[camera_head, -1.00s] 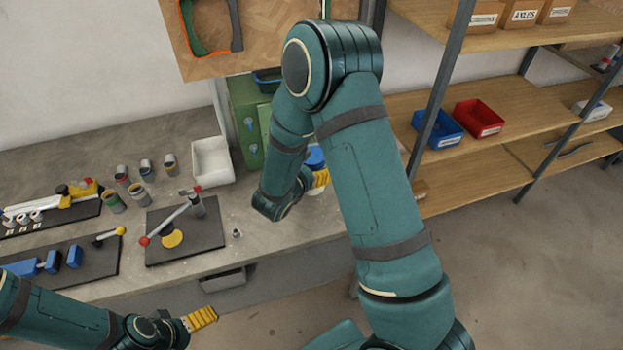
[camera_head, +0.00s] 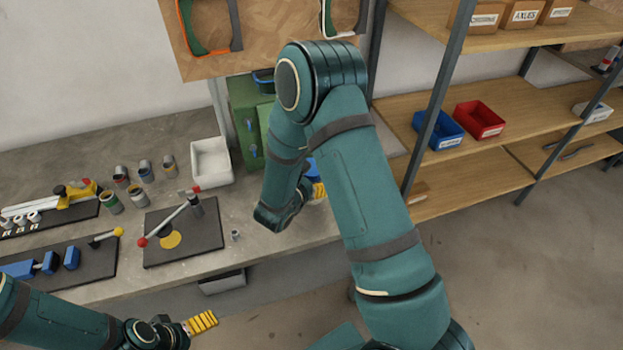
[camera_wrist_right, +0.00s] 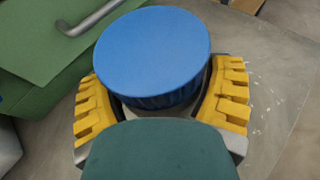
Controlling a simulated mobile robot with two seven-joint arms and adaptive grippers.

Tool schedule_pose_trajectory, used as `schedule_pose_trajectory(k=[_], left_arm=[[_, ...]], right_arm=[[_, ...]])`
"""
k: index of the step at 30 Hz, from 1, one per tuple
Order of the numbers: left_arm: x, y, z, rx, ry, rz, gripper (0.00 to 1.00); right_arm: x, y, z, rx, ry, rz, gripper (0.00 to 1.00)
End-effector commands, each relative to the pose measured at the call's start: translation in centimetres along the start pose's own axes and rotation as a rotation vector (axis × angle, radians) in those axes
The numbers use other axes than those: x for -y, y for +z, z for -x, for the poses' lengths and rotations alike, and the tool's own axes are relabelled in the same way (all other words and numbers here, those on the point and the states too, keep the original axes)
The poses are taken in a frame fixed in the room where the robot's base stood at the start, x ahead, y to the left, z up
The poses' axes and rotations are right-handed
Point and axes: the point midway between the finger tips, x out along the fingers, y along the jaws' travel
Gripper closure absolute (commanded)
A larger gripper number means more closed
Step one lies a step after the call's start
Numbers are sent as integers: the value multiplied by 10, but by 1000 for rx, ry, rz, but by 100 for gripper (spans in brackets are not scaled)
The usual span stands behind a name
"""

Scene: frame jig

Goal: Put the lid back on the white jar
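A round blue lid (camera_wrist_right: 152,48) sits between the yellow fingers of my right gripper (camera_wrist_right: 162,98) in the right wrist view. The fingers flank its rim on both sides and appear to hold it. In the head view, part of the lid (camera_head: 312,167) shows beside my right arm, with the yellow fingers (camera_head: 319,191) just below it. I cannot make out the white jar in either view; my right arm hides part of the bench. My left gripper (camera_head: 202,322) is in front of the bench, with no object visible at it; its finger opening is unclear.
A green metal case (camera_head: 246,125) stands at the back, near the right gripper. A white open bin (camera_head: 211,163) is left of it. Several small cans and dark mats with tools occupy the bench's left. Shelves with blue (camera_head: 438,130) and red (camera_head: 479,120) bins stand right.

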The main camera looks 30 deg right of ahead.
Motion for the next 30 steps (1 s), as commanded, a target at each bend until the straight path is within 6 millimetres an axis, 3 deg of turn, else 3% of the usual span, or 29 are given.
schedule_pose_trajectory(k=[13, 30], left_arm=[[-2, -2, 5, -4, 0, 1, 0], [-4, -5, 10, -10, -1, 3, 0]], right_arm=[[0, 5, 3, 0, 1, 0, 0], [-1, 4, 107, 0, 3, 0, 0]])
